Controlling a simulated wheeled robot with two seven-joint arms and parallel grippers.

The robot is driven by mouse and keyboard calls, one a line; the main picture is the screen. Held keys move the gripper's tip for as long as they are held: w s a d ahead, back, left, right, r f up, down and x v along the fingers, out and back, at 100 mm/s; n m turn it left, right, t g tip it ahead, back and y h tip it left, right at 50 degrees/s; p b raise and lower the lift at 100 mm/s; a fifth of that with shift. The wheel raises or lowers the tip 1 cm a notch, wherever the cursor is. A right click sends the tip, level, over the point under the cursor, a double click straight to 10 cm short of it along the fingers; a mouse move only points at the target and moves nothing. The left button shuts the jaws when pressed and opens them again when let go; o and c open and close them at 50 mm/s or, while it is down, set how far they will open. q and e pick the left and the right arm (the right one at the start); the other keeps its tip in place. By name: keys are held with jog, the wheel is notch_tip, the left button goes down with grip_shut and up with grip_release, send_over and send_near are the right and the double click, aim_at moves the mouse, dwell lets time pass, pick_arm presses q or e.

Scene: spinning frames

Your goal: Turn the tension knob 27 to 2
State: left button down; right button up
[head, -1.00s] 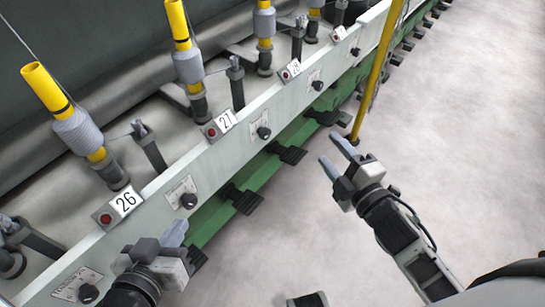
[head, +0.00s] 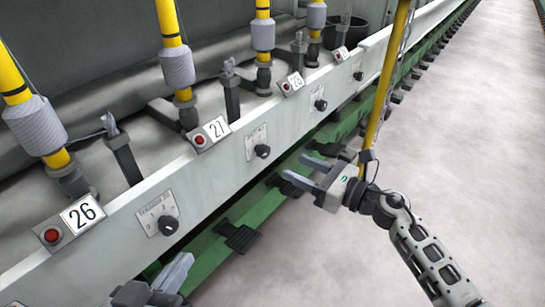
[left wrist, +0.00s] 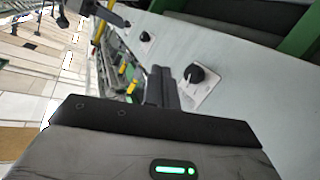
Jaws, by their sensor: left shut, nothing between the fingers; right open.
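The plate "27" (head: 217,128) with a red button stands on the machine's ledge. The black knob beside it (head: 262,151) sits on a small scale plate (head: 254,140) on the pale front rail; its setting is too small to read. My left gripper (head: 175,272) is shut and empty at the bottom of the head view, below the knob near plate 26 (head: 168,225) and apart from the 27 knob. In the left wrist view its fingers (left wrist: 160,86) are beside a black knob (left wrist: 195,75), whose number is not visible. My right gripper (head: 306,170) is open and empty, to the right of the 27 knob.
Plate "26" (head: 82,215) is at the left. Yellow bobbins with grey yarn (head: 178,66) stand behind the rail. A green lower beam (head: 213,247) with black pedals (head: 238,237) runs below it. A yellow pole (head: 385,85) stands behind my right gripper. The grey floor at right is clear.

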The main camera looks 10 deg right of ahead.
aim_at(267, 153)
jog(key=x, duration=0.8)
jog(key=shift+b, duration=0.4)
jog(key=shift+c, duration=0.3)
jog(key=c, duration=0.9)
